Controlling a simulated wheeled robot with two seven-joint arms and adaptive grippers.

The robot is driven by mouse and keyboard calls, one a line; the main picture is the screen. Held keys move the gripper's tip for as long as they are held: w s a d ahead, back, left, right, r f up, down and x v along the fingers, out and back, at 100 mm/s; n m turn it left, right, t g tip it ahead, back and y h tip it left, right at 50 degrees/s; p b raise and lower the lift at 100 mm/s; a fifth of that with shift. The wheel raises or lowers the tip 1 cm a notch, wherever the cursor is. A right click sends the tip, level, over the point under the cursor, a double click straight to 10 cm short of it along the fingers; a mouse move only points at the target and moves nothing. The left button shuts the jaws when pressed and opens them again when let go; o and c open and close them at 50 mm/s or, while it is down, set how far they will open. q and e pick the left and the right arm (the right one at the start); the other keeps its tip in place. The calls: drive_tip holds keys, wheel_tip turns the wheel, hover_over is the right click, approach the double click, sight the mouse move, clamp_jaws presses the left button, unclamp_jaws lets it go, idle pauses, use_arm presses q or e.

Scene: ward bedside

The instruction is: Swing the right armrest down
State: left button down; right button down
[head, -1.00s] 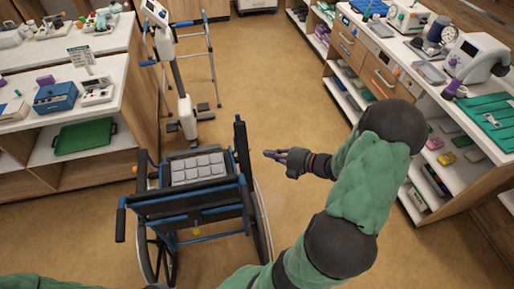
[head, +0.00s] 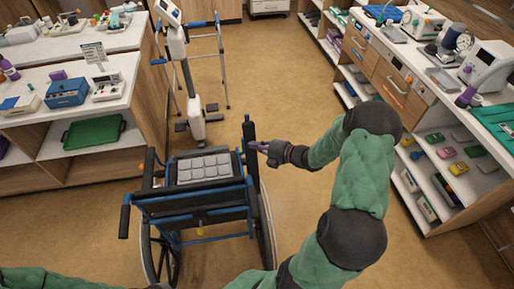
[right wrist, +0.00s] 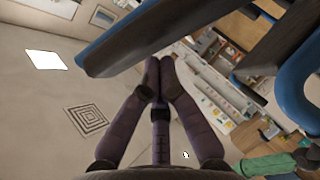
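The blue-framed wheelchair (head: 195,212) stands in the lower middle of the head view, seen from behind. Its right armrest (head: 249,142) is a dark bar standing raised, well above the seat (head: 203,168). My right gripper (head: 260,146) is beside the upper part of this armrest, on its right side, with its fingertips very close to it; contact cannot be told. In the right wrist view, the fingers (right wrist: 158,76) are together with nothing seen between them, and a dark bar (right wrist: 165,32) crosses just beyond their tips. My left gripper is out of view.
The left armrest (head: 149,167) is on the chair's other side. A walking frame (head: 222,62) and a scale-like column (head: 188,75) stand behind the chair. A counter (head: 75,110) is at left, shelving (head: 430,165) at right. Floor right of the chair is free.

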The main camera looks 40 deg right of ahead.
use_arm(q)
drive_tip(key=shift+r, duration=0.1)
use_arm(e)
drive_tip(key=shift+w+d, duration=0.1)
drive_tip(key=shift+w, duration=0.05)
